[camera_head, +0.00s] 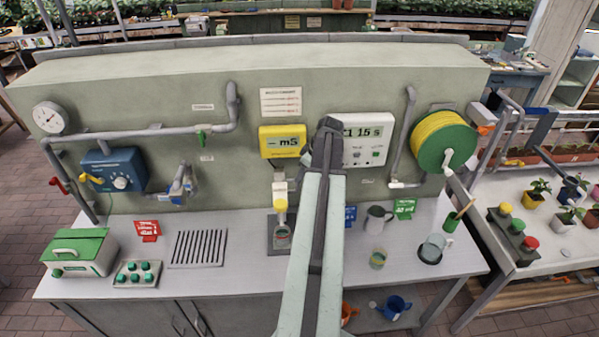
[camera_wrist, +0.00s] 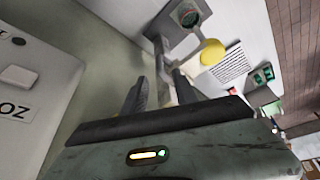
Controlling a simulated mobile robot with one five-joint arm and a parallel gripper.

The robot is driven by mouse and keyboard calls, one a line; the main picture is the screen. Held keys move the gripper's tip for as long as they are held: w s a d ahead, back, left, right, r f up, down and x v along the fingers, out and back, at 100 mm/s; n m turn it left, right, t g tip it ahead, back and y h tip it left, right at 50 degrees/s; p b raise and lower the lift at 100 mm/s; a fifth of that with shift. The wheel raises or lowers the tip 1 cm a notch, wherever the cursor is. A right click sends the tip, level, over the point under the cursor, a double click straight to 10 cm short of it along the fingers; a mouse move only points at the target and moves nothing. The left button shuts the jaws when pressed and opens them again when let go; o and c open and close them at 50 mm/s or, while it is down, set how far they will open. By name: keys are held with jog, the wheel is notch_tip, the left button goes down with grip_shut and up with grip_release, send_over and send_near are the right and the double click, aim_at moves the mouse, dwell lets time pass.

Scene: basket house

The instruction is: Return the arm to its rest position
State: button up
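My arm reaches up and away across the middle of the head view, in front of the grey-green wall panel (camera_head: 230,90). My gripper (camera_head: 329,125) is at its far end, overlapping the left edge of the white display box (camera_head: 365,138). In the wrist view my gripper (camera_wrist: 159,76) has its two dark fingers apart, with nothing held between them. The wrist picture is tilted, with the white box (camera_wrist: 35,85) at left and the yellow-knobbed tap fixture (camera_wrist: 212,52) beyond the fingers. Whether the gripper touches the panel cannot be told.
The counter (camera_head: 240,260) below holds a green-lidded box (camera_head: 80,252), a drain grille (camera_head: 198,248), a grey jug (camera_head: 377,220) and a glass (camera_head: 378,259). A yellow meter (camera_head: 283,141) and hose reel (camera_head: 445,140) flank the arm on the panel.

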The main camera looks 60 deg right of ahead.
jog(key=shift+s+r, duration=0.2)
jog(key=shift+r, duration=0.25)
